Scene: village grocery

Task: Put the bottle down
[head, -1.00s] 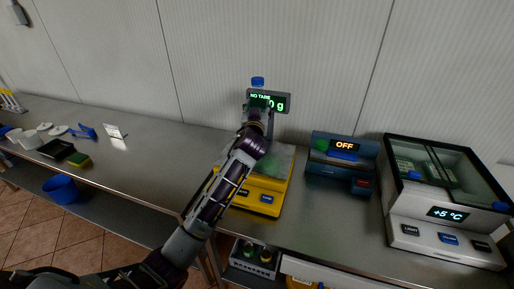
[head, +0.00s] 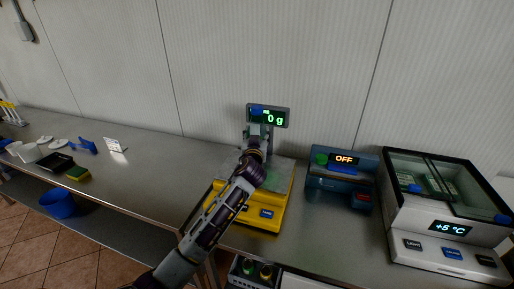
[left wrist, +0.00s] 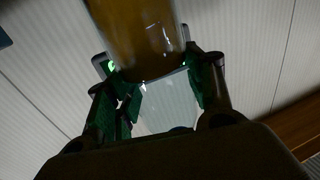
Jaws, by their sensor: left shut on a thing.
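The bottle shows in the head view as a blue cap (head: 257,109) in front of the scale's display; my gripper and arm hide its body. In the left wrist view the bottle (left wrist: 140,35) is amber-brown and stands between the fingers. My left gripper (head: 257,132), also in the left wrist view (left wrist: 155,68), is shut on it. They are over or beyond the yellow scale (head: 250,219), with my forearm across its front. I cannot tell whether the bottle's base touches the plate. The display (head: 278,119) reads 0 g. My right gripper is not in view.
Right of the scale stands a blue device (head: 341,182) reading OFF, then a glass-topped cooler (head: 440,232) reading +5 °C. The steel counter (head: 150,180) is clear left of the scale. A wall stands behind.

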